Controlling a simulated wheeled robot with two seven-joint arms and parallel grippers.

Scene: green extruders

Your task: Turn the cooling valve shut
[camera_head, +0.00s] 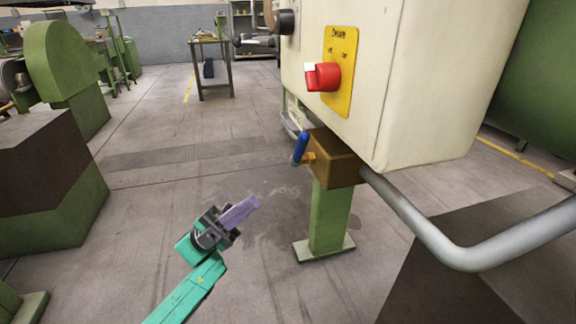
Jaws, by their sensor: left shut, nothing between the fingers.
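The cooling valve shows as a brown block (334,157) with a blue lever handle (300,148), below the cream cabinet. The blue handle stands nearly upright, leaning slightly, at the left side of the block. My left gripper (240,210) is shut and empty, with its purple fingers pointing up and right toward the valve. It is apart from the handle, below and to the left of it in the picture. My right gripper is not in view.
A cream control cabinet (430,80) with a red switch (322,77) on a yellow plate (342,60) hangs above the valve. A green post (329,215) stands below the block. A grey pipe (420,220) bends out to the right. Open floor lies left of the post.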

